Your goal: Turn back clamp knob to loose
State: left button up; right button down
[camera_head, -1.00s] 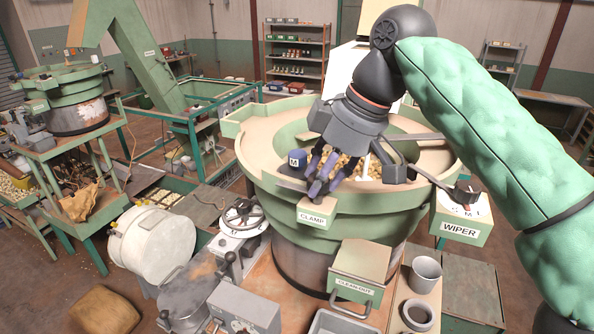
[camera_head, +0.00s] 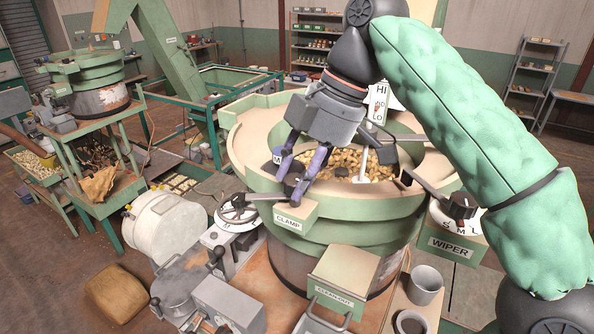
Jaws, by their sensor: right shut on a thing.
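The clamp box (camera_head: 287,222), labelled CLAMP, sits on the front rim of the green bowl (camera_head: 345,236). A dark clamp knob (camera_head: 293,181) is on top of it, with a dark lever (camera_head: 258,197) sticking out to the left. My right gripper (camera_head: 295,188) reaches down from above, its purple fingers around the knob and shut on it. The fingers and dark gripper body hide part of the knob, so its exact setting cannot be read. My left gripper is not in view.
The bowl holds many nuts (camera_head: 372,163). A CLEAN-OUT box (camera_head: 343,275) and a grey mug (camera_head: 426,284) stand in front.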

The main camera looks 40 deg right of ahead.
jog(key=shift+r, duration=0.15)
jog(key=c, duration=0.9)
grip_release()
jog(key=shift+o, duration=0.2)
jog(key=shift+a, duration=0.25)
jog(key=shift+d, duration=0.15)
jog(key=shift+d, duration=0.1)
